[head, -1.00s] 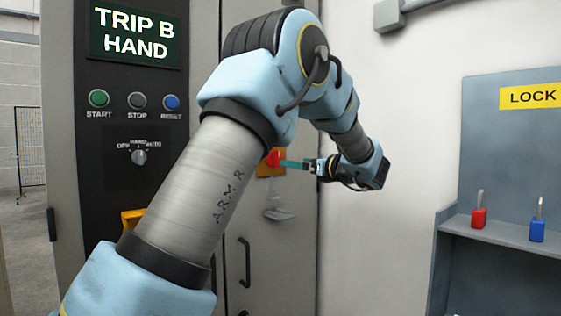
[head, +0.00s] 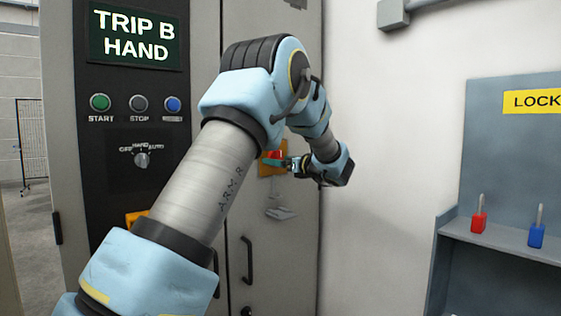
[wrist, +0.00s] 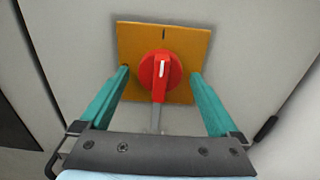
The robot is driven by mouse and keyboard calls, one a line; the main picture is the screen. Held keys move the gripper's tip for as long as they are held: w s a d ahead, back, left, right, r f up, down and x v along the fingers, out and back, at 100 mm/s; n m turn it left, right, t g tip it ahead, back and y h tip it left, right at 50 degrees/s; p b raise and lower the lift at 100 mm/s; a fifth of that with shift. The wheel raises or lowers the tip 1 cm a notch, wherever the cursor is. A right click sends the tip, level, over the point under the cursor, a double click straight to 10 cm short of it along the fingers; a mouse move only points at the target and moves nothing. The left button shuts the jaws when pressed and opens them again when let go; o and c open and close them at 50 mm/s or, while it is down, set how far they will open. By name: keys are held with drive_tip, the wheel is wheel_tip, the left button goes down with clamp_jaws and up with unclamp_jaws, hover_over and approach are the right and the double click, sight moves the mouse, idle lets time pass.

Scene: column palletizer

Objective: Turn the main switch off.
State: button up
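The main switch is a red rotary knob (wrist: 160,77) with a white mark, on a square orange-yellow plate (wrist: 190,42) on the grey cabinet door. In the wrist view its white mark points up, in line with a dark tick on the plate. In the head view the knob (head: 276,154) is partly hidden by my gripper. My gripper (wrist: 160,88) is open, its two teal fingers standing left and right of the knob with gaps on both sides. The gripper also shows in the head view (head: 275,162), close in front of the plate. A grey lever-like part below the knob is partly hidden.
The cabinet carries a sign (head: 134,36) reading TRIP B HAND, three buttons and a selector knob (head: 142,159). Door handles are below the switch. To the right, a lock shelf (head: 500,238) holds a red padlock (head: 479,221) and a blue padlock (head: 536,234).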

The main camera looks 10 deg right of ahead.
drive_tip(key=c, duration=1.2)
drive_tip(key=shift+f, duration=0.1)
